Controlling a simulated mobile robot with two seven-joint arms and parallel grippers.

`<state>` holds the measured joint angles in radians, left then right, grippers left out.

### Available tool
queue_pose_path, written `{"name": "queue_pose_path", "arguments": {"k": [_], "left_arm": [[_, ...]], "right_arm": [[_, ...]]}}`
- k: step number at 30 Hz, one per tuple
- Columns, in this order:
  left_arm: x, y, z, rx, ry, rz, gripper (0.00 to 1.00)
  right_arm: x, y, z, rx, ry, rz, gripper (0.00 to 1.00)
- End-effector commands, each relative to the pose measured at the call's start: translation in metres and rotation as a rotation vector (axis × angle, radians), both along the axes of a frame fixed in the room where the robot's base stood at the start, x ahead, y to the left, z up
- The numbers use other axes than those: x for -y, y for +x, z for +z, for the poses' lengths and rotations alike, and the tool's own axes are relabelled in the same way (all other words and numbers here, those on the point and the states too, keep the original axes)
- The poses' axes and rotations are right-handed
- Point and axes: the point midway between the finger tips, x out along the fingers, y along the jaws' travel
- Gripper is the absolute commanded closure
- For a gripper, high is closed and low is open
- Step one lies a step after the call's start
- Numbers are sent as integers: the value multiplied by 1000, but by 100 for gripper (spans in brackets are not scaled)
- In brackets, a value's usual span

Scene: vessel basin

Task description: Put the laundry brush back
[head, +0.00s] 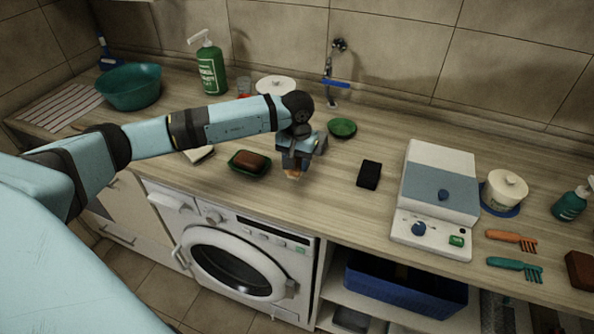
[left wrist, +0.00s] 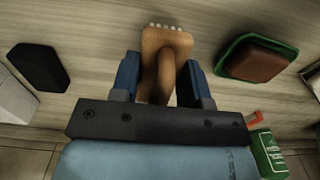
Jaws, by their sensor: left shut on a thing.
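The laundry brush, with a wooden body and pale bristles (head: 293,174), is between the fingers of my left gripper (head: 296,158). In the left wrist view the brush (left wrist: 166,48) points away from the palm, and my left gripper (left wrist: 161,82) has one blue finger on each side of it. The gripper is shut on it, low over the counter. I cannot tell whether the brush touches the counter. My right gripper is not in view.
A green dish with brown soap (head: 250,161) is left of the gripper, and a black pad (head: 369,175) lies to its right. A small green dish (head: 342,128) is behind.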

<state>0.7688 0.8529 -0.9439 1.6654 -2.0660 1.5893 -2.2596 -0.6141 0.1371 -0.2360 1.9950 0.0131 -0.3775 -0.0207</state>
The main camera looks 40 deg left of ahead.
Motion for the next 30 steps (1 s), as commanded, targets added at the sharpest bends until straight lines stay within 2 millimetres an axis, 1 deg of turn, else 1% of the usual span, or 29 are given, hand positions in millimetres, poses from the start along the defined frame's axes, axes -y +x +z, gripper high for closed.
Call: {"name": "queue_pose_path", "arguments": {"k": [5, 10, 12, 20, 24, 25, 26, 27, 28, 30], "left_arm": [[1, 0, -12, -1, -1, -1, 77], [1, -1, -38, -3, -2, 1, 77], [1, 0, -45, -1, 0, 0, 77], [0, 0, -47, 1, 0, -1, 77], [0, 0, -51, 1, 0, -1, 77], [0, 0, -49, 1, 0, 0, 51], [0, 0, -49, 1, 0, -1, 45], [0, 0, -49, 1, 0, -1, 35], [0, 0, -49, 1, 0, 0, 33], [0, 0, -49, 1, 0, -1, 33]], "right_arm": [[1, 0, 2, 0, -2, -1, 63], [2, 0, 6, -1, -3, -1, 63], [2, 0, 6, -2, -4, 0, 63], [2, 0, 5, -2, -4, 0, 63], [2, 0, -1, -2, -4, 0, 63], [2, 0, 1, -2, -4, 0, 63], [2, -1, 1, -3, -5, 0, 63], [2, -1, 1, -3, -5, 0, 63], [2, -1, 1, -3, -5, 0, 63], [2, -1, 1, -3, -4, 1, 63]]}}
